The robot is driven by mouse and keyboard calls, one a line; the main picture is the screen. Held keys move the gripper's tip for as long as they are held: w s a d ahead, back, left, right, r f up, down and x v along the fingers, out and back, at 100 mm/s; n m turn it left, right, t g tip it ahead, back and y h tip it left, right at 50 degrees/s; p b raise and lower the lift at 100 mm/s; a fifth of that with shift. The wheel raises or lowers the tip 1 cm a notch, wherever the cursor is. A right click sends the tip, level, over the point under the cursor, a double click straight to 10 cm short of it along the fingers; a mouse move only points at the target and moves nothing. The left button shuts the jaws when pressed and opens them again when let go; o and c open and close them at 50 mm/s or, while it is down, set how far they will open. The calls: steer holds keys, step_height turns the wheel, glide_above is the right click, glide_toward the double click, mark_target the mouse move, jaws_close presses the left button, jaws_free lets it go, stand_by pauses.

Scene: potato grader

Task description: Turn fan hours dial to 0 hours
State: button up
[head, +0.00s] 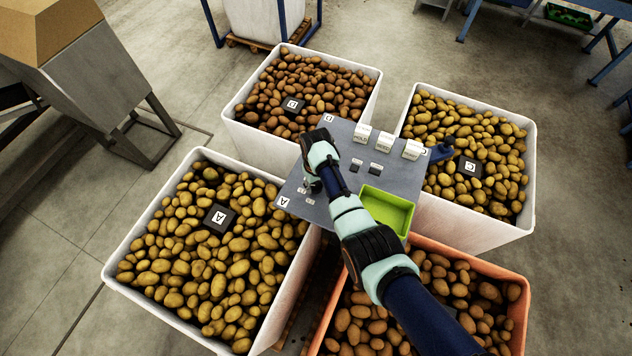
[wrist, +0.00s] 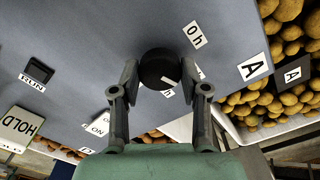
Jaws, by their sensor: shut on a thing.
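The fan hours dial (wrist: 158,66) is a round black knob on the grey panel (wrist: 90,50). A white mark (wrist: 169,81) shows at its lower right edge in the wrist view. The "0 h" label (wrist: 195,34) lies to the upper right of the dial, away from the mark. Other white labels (wrist: 168,93) beside the dial are partly hidden by my fingers. My gripper (wrist: 158,82) is shut on the dial, one finger at each side.
The panel carries a HOLD block (wrist: 18,127), a RUN switch (wrist: 39,72) and an ON label (wrist: 98,126). A green tray (head: 388,208) sits at its right. Potato crates, including white crate A (head: 122,245) and an orange crate (head: 500,268), surround the panel.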

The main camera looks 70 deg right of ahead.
mark_target(316, 185)
steer(key=n+p, duration=0.1)
steer(key=n, duration=1.3)
steer(key=shift+p, duration=0.3)
stand_by(0.4)
steer(key=o, duration=1.1)
steer(key=shift+o, duration=0.2)
steer(key=shift+r, duration=0.15)
step_height(316, 185, up, 12)
